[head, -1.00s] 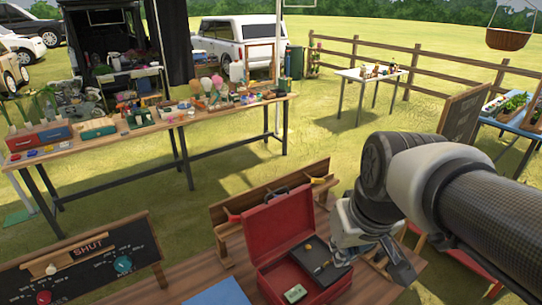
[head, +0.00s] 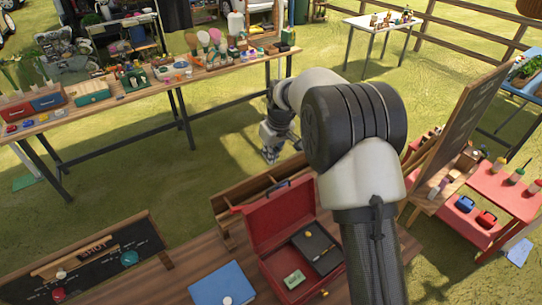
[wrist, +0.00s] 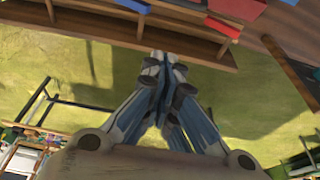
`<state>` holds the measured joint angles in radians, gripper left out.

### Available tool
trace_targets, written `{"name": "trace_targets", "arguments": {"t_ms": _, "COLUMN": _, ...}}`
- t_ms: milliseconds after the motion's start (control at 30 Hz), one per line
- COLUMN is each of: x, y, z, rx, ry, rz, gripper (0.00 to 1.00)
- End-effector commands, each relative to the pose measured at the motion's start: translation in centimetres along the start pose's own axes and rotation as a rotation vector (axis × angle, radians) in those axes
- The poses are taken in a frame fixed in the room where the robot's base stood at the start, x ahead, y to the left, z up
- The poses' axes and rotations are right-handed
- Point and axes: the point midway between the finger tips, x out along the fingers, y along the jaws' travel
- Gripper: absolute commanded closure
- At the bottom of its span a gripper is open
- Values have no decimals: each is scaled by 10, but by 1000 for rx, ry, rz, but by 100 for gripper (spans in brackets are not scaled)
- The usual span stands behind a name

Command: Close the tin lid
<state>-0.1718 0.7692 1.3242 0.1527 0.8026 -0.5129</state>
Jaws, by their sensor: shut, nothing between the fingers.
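The red tin (head: 268,271) stands open on the near wooden table. Its lid (head: 280,217) is raised at the back, with a dark handle on its upper edge. A dark notebook and a small green card lie inside the tin. My gripper (head: 270,156) hangs beyond the raised lid and the wooden rack, over the grass, apart from the tin. In the wrist view my gripper's fingers (wrist: 163,62) are together and empty. Part of a red surface, likely the tin (wrist: 240,8), shows at the top of that view.
A wooden rack (head: 228,201) runs behind the tin. A long cluttered table (head: 130,97) is beyond. A chalkboard (head: 468,127) and red stand are right.

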Motion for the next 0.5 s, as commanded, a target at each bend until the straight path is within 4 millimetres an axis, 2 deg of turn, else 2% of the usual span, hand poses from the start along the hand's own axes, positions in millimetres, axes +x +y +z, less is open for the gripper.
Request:
{"name": "trace_targets", "arguments": {"t_ms": 400, "x": 88, "y": -1, "z": 2, "rx": 2, "ry": -4, "rz": -2, "gripper": 100}}
{"name": "trace_targets", "arguments": {"t_ms": 433, "x": 91, "y": 0, "z": 2, "rx": 3, "ry": -3, "rz": -1, "gripper": 100}}
{"name": "trace_targets", "arguments": {"t_ms": 500, "x": 82, "y": 0, "z": 13, "rx": 4, "ry": -1, "rz": -1, "gripper": 100}}
